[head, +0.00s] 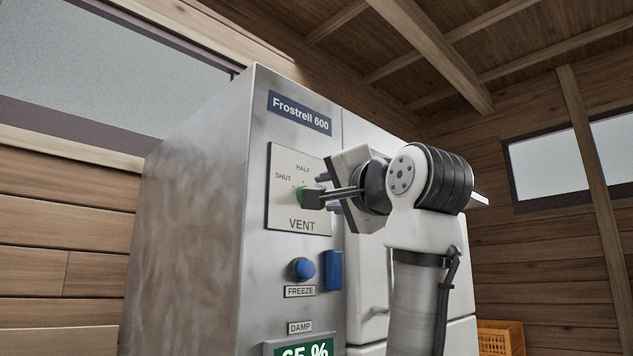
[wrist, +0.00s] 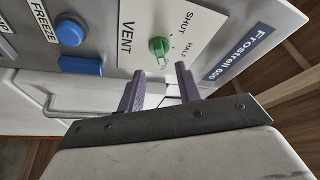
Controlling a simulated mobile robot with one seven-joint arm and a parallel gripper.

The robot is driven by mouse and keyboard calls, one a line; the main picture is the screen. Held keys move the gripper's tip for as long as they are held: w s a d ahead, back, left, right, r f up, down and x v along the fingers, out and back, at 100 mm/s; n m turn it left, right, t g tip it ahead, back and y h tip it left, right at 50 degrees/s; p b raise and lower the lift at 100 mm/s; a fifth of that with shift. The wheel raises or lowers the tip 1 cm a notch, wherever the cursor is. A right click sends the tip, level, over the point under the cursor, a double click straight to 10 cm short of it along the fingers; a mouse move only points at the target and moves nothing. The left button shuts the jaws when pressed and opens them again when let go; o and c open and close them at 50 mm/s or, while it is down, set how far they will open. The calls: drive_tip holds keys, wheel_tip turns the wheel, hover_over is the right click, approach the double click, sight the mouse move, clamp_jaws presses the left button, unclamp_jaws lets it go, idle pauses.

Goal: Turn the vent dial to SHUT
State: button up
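The vent dial is a small green knob (head: 299,192) on a pale plate marked VENT (head: 301,225), with SHUT at the left and HALF at the top. A third label on the right is mostly hidden. The knob (wrist: 160,47) shows clearly in the wrist view; I cannot tell which mark it points at. My gripper (head: 325,192) is in front of the plate's right side. In the wrist view its purple fingers (wrist: 159,78) stand apart with nothing between them. The knob lies beyond the tips, apart from them. In the head view a dark part of my arm partly covers the knob.
The steel cabinet (head: 190,200) carries a Frostrell 600 label (head: 300,113). Below the plate are a blue FREEZE button (head: 303,268), a blue block (head: 333,270) and a green DAMP display (head: 305,349). An orange crate (head: 500,338) stands at the lower right.

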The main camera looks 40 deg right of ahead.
drive_tip(key=shift+p+x, duration=1.05)
drive_tip(key=shift+x, duration=1.95)
drive_tip(key=shift+c, duration=0.4)
clamp_jaws()
